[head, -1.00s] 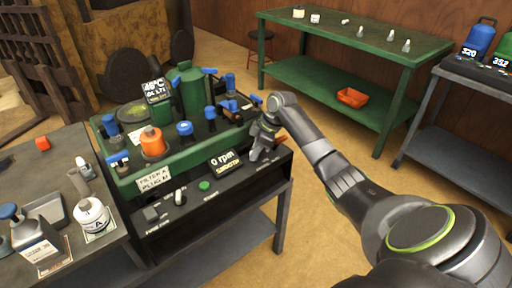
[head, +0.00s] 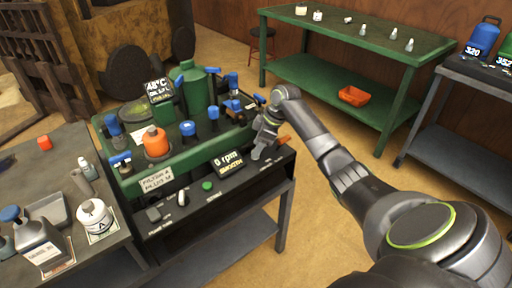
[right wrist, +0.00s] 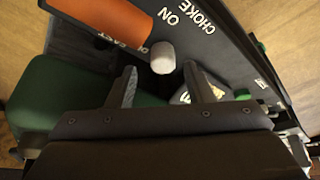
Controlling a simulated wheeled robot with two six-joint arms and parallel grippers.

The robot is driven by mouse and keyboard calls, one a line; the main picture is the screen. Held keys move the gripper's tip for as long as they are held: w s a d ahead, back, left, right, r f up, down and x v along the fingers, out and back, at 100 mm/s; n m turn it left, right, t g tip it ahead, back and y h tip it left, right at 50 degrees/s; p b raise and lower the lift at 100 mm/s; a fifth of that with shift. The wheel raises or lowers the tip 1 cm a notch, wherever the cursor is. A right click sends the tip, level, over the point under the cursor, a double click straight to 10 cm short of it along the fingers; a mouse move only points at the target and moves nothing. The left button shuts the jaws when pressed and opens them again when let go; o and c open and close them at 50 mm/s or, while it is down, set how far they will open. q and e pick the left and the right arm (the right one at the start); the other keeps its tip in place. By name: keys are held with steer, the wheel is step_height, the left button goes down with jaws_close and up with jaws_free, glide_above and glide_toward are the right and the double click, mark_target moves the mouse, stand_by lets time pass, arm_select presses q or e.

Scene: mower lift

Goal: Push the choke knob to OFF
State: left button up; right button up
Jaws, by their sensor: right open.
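The choke knob (right wrist: 163,57) is a pale, rounded knob on the dark control panel (right wrist: 225,50). In the right wrist view it sits close to the printed words ON and CHOKE; no OFF label is readable. My right gripper (right wrist: 160,80) is open, with one finger on each side of the space just below the knob. The knob lies just beyond the fingertips, with nothing held between them. In the head view my right gripper (head: 262,145) is over the right end of the bench panel and hides the knob. My left gripper is out of view.
An orange part (right wrist: 110,15) stands beside the knob, near the word FAST. The green machine (head: 190,155) carries blue-topped fittings and an rpm display (head: 228,160). A grey table (head: 60,190) with bottles is at left; a green bench (head: 350,40) stands at the back.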

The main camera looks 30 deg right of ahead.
steer(key=v, duration=1.6)
steer(key=shift+a, duration=0.2)
steer(key=shift+f, duration=0.1)
